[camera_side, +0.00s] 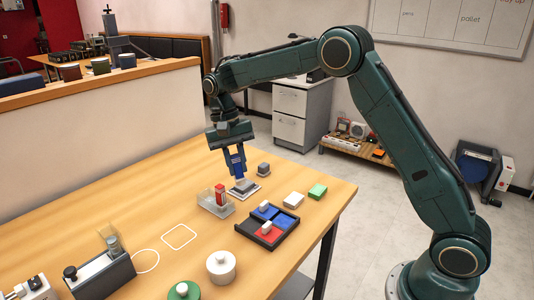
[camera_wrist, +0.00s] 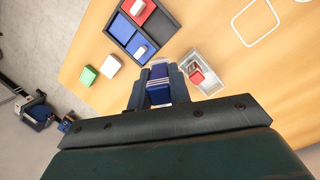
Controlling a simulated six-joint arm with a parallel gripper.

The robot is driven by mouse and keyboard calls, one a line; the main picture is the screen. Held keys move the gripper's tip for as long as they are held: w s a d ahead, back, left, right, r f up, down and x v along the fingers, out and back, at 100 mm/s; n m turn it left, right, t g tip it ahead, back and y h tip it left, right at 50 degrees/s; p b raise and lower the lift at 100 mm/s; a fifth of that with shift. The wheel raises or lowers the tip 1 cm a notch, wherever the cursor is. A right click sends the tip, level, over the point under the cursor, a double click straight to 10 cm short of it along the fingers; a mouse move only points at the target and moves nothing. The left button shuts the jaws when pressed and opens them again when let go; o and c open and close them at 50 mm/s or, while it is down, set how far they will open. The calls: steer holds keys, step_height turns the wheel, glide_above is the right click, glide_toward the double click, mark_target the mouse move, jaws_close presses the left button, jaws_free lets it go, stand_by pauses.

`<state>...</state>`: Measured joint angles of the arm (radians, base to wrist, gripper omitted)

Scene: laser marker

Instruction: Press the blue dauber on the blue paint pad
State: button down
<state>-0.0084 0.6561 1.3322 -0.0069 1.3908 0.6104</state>
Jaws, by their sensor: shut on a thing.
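My gripper (camera_wrist: 159,78) is shut on a blue dauber (camera_wrist: 159,94), whose blue body shows between the fingers in the wrist view. The dark paint tray (camera_side: 242,229) lies to the right and nearer the side camera, with blue pads (camera_side: 283,221) and a red pad (camera_side: 270,236). It also shows at the top of the wrist view (camera_wrist: 172,18). The dauber's lower end is hidden.
A clear box (camera_side: 215,207) with a red dauber (camera_side: 220,191) stands close left of my gripper. A dark grey block (camera_side: 263,169) is behind it. White (camera_side: 293,200) and green (camera_side: 317,191) blocks lie right of the tray. Wood is bare around the white outline (camera_side: 179,237).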

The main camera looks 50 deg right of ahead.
steer(key=shift+s+d, duration=0.2)
steer(key=shift+s, duration=0.4)
steer(key=s+d+f+m+y, duration=0.2)
steer(key=s+d+m, duration=0.3)
steer(key=s+m, duration=0.3)
steer(key=shift+s+f+m+g+y, duration=0.35)
steer(key=shift+m+y, duration=0.35)
steer(key=shift+m, duration=1)
steer(key=shift+f, duration=0.15)
steer(key=shift+f, duration=2.8)
steer(key=shift+f, duration=0.7)
